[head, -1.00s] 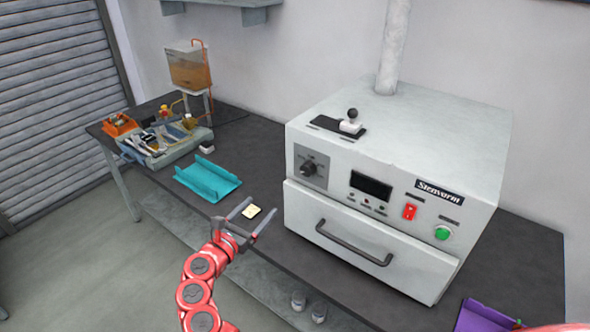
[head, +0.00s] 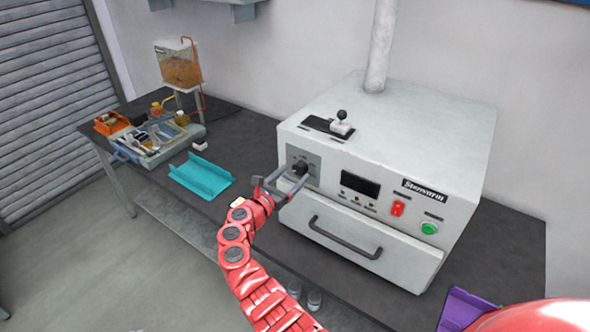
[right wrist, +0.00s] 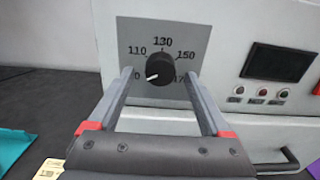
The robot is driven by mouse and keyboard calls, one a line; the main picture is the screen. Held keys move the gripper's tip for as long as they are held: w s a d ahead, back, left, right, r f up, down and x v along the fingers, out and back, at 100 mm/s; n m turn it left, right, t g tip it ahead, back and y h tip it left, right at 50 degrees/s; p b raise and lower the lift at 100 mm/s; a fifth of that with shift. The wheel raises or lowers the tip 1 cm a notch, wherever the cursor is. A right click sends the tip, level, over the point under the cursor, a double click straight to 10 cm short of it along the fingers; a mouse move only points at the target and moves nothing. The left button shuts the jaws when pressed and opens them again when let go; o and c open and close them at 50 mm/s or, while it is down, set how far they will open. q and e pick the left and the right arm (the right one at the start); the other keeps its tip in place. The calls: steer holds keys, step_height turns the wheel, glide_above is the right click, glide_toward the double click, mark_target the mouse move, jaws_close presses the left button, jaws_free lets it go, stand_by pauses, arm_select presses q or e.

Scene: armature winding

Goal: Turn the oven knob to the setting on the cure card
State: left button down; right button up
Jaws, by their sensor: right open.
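The oven (head: 400,140) is a large pale box on the bench, with a black knob (head: 300,168) on its front panel. In the right wrist view the knob (right wrist: 160,70) has a dial marked 110, 130 and 150. Its white pointer mark points lower left, near a label partly hidden by a finger. My right gripper (head: 289,174) is open, its fingers either side of the knob, with no clear contact. A small cream card (right wrist: 48,170) lies on the bench below the gripper; its print is too blurred to read surely. My left gripper is out of view.
A display (head: 360,185), red switch (head: 398,208) and green button (head: 429,228) sit right of the knob. The drawer handle (head: 345,238) juts out below. A teal tray (head: 201,177) lies to the left, a purple tray (head: 462,308) to the right.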

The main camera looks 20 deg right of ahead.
steer(key=shift+x, duration=0.8)
jaws_close()
steer(key=shift+f+m+b, duration=0.15)
steer(key=shift+m+b, duration=0.45)
steer(key=shift+b, duration=0.15)
steer(key=m+b, duration=0.3)
steer(key=b, duration=0.1)
steer(key=m+b, duration=0.3)
steer(key=b, duration=0.1)
steer(key=m+b, duration=0.3)
steer(key=b, duration=0.1)
steer(key=shift+f+m, duration=0.3)
steer(key=m+b, duration=1)
steer(key=b, duration=0.4)
steer(key=shift+r+b, duration=0.1)
steer(key=shift+b, duration=0.25)
steer(key=shift+r+m+b, duration=0.25)
steer(key=shift+m+b, duration=1.25)
steer(key=shift+b, duration=0.1)
